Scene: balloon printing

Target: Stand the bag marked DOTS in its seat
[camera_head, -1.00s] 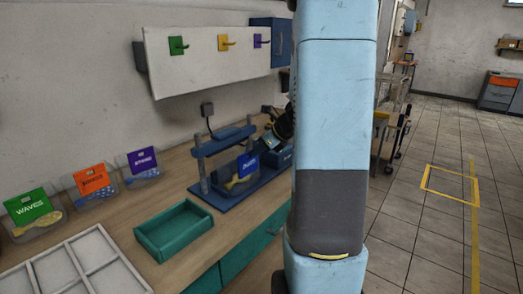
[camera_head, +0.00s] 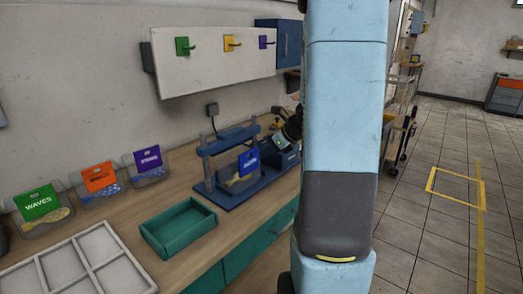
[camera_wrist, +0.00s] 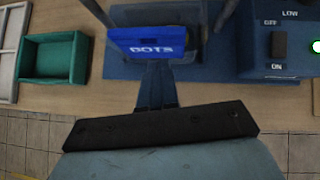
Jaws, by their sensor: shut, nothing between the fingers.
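The clear bag marked DOTS (camera_head: 238,181), with a blue label (camera_head: 249,162) and yellowish contents, stands roughly upright in the blue press frame (camera_head: 214,190) on the bench. In the wrist view the label (camera_wrist: 150,44) lies just beyond my fingertips, its lettering readable. My gripper (camera_wrist: 157,72) is shut and empty, its fingers close together just in front of the label. I cannot tell whether they touch it. How the bag's lower edge sits in the frame is not clear.
Bags marked WAVES (camera_head: 40,206), an orange-labelled one (camera_head: 100,183) and a purple-labelled one (camera_head: 149,165) stand along the wall. A green tray (camera_head: 178,228) and a white divided tray (camera_head: 82,265) lie at the front. A blue switch box (camera_wrist: 280,40) adjoins the press.

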